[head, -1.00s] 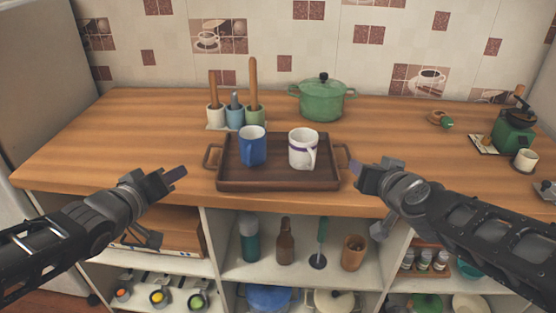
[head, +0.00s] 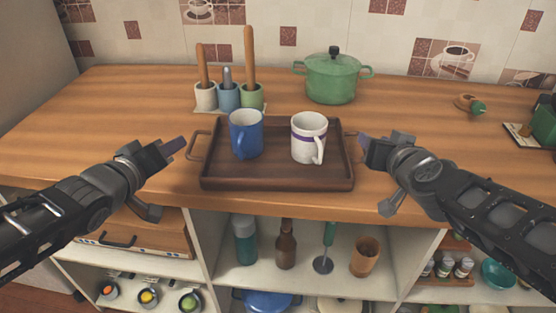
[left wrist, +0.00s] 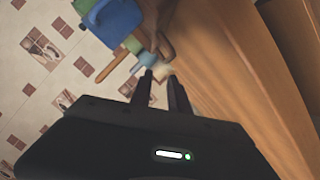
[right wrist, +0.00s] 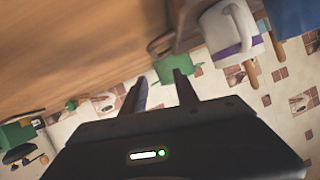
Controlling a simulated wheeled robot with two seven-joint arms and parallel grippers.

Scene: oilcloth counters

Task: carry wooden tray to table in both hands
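The dark wooden tray (head: 278,180) lies on the wooden counter near its front edge. A blue mug (head: 245,136) and a white mug with a purple band (head: 308,140) stand on it; both also show in the wrist views, the blue one in the left (left wrist: 114,20) and the white one in the right (right wrist: 228,32). My left gripper (head: 178,147) is open and empty, just left of the tray's left handle (head: 194,146). My right gripper (head: 367,146) is open and empty, just right of the tray's right end. Neither appears to touch the tray.
Behind the tray stand a utensil holder with three cups (head: 229,97) and a green lidded pot (head: 331,82). A green coffee grinder (head: 545,122) is at the right edge. Shelves with bottles (head: 286,245) and bowls lie below the counter. The counter's left part is clear.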

